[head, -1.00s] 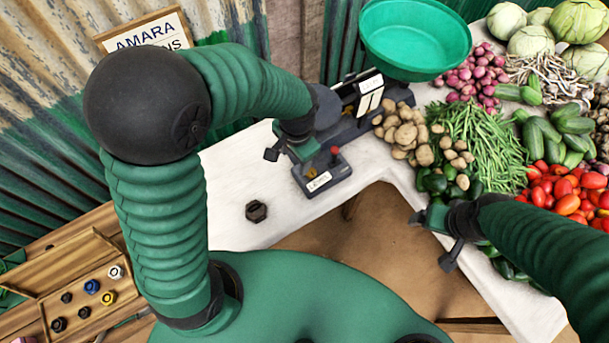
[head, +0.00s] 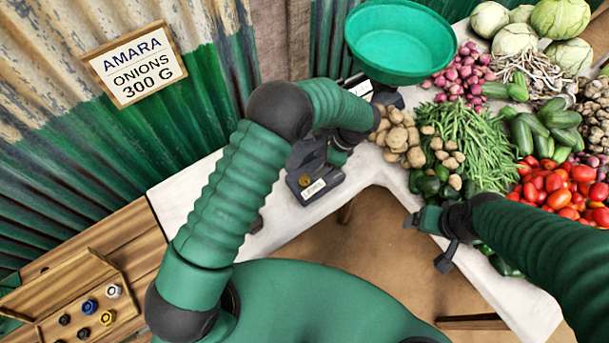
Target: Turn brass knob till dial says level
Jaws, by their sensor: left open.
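The brass knob (head: 305,181) sits on the low dark front block of the balance (head: 318,188), above a white label. The balance's green pan (head: 400,45) is empty. The white dial face (head: 360,88) is mostly hidden behind my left forearm, so its reading cannot be seen. My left gripper (head: 338,156) is open and empty, over the balance body, just up and right of the knob and apart from it. My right gripper (head: 428,238) is open and empty at the table's front edge, near the green peppers.
Potatoes (head: 398,135), green beans (head: 470,145) and tomatoes (head: 560,190) crowd the table to the right. A dark weight (head: 257,224) lies on the white cloth, partly behind my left arm. A sign (head: 135,64) reads "AMARA ONIONS 300 G".

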